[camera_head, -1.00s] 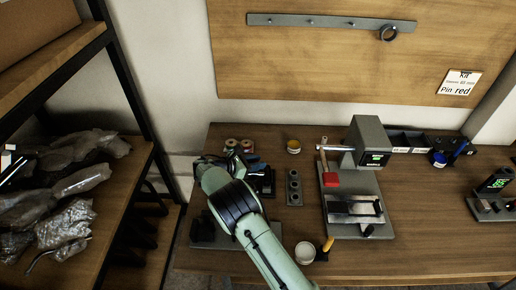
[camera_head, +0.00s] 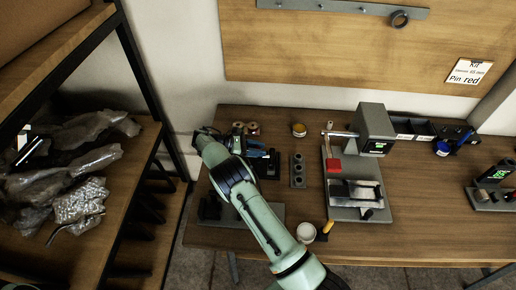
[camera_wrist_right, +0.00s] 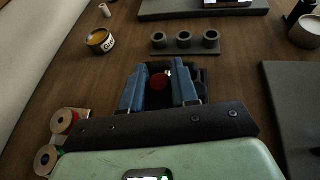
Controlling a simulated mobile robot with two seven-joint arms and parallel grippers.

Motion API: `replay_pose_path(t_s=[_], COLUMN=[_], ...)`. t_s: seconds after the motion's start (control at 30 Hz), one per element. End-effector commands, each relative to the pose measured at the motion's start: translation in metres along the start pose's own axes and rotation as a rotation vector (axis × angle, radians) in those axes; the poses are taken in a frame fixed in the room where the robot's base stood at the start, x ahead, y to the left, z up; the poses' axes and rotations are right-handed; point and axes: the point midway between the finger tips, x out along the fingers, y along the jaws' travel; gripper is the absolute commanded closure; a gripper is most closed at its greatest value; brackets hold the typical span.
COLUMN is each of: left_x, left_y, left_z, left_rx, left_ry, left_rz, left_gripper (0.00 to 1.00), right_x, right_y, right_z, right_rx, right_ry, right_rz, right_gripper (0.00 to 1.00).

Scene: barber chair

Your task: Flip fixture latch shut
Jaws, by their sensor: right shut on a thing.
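My right gripper (camera_head: 268,160) is low over the back left of the workbench. In the right wrist view its two blue fingers (camera_wrist_right: 160,88) are close around a small red, round-ended thing (camera_wrist_right: 158,81). A dark tray or block lies just behind the fingertips, and its shape is partly hidden. A fixture (camera_head: 355,192) with a pale metal top and a black knob (camera_head: 368,214) sits on the grey press base, well right of the gripper. I cannot tell which part is its latch or how it stands. My left gripper is not in view.
A block with three round sockets (camera_head: 297,170) stands just right of the gripper. A white cup (camera_head: 306,232) is near the front edge.

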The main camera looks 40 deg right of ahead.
Motion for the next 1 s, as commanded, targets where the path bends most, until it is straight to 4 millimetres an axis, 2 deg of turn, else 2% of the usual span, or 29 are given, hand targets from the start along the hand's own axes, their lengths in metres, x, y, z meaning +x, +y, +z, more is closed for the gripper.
replay_pose_path(t_s=[0.17,0.2,0.23,0.27,0.63,1.0], left_x=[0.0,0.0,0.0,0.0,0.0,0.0], left_y=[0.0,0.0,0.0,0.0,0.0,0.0], left_z=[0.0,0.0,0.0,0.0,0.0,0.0], left_rx=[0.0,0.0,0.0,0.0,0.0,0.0], left_ry=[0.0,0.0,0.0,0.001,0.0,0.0], left_rz=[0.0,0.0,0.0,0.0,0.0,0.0], left_gripper=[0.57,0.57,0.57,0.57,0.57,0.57], right_x=[-0.001,-0.001,-0.001,-0.001,-0.005,-0.057], right_y=[0.001,0.001,0.001,0.001,0.001,0.001], right_z=[0.002,0.002,0.002,0.002,0.0,0.0], right_rx=[0.003,0.002,0.002,0.002,0.001,0.003], right_ry=[-0.003,-0.003,-0.002,-0.002,-0.001,-0.002], right_rz=[0.002,0.002,0.002,0.002,0.003,0.005], right_gripper=[1.0,0.65,0.55,0.5,0.5,0.5])
